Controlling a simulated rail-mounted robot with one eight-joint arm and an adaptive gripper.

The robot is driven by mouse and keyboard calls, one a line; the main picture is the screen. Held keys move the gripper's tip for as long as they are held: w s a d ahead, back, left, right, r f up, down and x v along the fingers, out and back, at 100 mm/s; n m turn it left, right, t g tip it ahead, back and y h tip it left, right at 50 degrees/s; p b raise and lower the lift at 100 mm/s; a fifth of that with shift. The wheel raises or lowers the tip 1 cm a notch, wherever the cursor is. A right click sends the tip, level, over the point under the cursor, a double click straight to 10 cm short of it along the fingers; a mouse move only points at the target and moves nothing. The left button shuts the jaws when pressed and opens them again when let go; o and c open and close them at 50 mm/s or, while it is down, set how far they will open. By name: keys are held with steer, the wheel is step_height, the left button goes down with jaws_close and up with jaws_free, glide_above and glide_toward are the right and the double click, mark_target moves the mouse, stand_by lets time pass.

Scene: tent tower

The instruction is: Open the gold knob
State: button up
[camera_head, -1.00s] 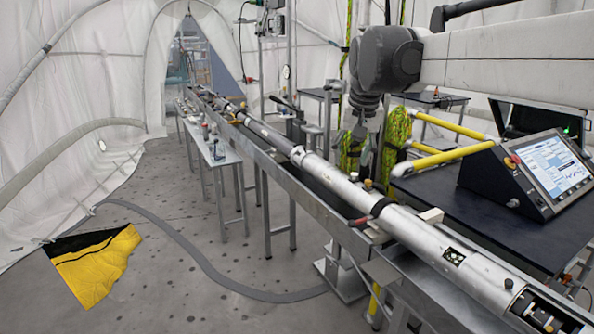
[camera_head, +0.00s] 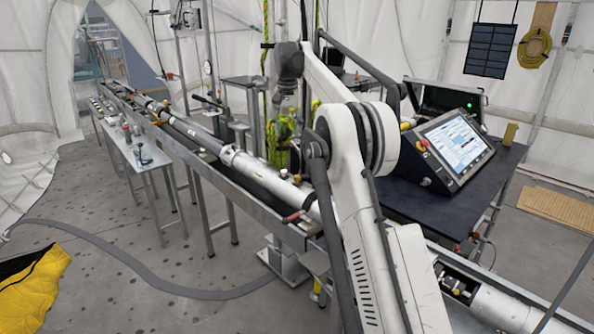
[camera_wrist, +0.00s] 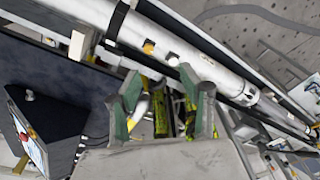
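In the wrist view a small gold piece (camera_wrist: 149,46), which looks like the same knob, sits on the tube next to a dark band. My gripper (camera_wrist: 160,84) has its two green-padded fingers spread apart with nothing held between them. The tube and gold piece lie beyond the fingertips, apart from them. My arm hides part of the tube.
A dark table (camera_head: 478,185) with a control screen (camera_head: 453,143) and an open case stands right of the tube. Yellow-green ropes (camera_head: 277,143) hang behind the tube near my gripper. A red-tipped handle (camera_head: 293,216) sticks out at the trough's near side. Side tables stand at left.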

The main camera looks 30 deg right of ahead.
steer(key=m+g+p, duration=0.1)
steer(key=p, duration=0.1)
glide_above(297, 176)
step_height(297, 176, down, 5)
steer(key=f, duration=1.4)
steer(key=shift+s+f, duration=0.2)
steer(key=shift+f, duration=0.15)
jaws_close()
